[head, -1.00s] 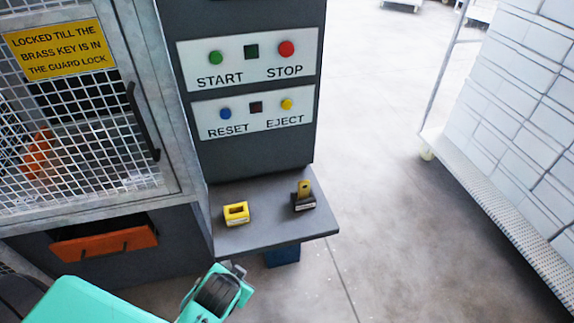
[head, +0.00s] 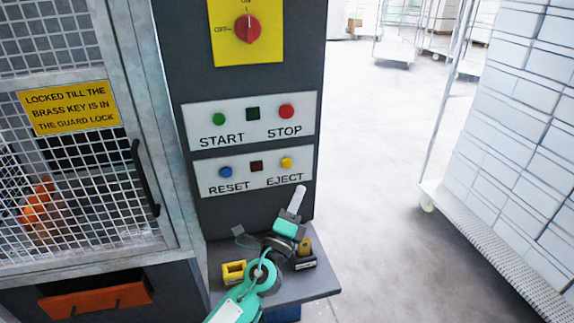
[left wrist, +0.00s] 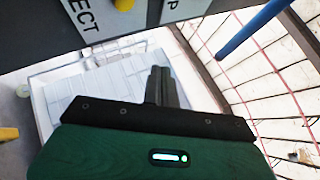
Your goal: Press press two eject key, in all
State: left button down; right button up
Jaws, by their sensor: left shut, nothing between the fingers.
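The yellow EJECT key (head: 287,162) is on the lower label plate of the grey press column, right of a small dark red lamp (head: 256,166). It also shows at the top edge of the left wrist view (left wrist: 124,4). My left gripper (head: 300,189) is shut and empty, its tip pointing up just below and right of the EJECT lettering. In the left wrist view its closed fingers (left wrist: 160,72) are apart from the key. No press number shows. My right gripper is out of view.
The blue RESET key (head: 225,172), green START (head: 219,119) and red STOP (head: 286,111) are nearby. A shelf (head: 308,286) below carries a yellow block (head: 233,271) and a dark holder with a brass-coloured piece (head: 305,255). A mesh guard (head: 90,190) stands left; open floor lies right.

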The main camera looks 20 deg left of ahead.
aim_at(287, 163)
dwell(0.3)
pick_arm(q)
jog(key=w+a, duration=0.1)
jog(key=w, duration=0.1)
jog(key=w+a+b, duration=0.1)
jog(key=w+a, duration=0.1)
jog(key=w, duration=0.1)
jog(key=w+a, duration=0.2)
jog(key=shift+w, duration=0.15)
dwell(0.5)
dwell(1.0)
jog(key=shift+w+b, duration=0.1)
jog(key=shift+b, duration=0.2)
dwell(0.4)
jog(key=shift+w+a, duration=0.2)
jog(key=shift+w, duration=0.05)
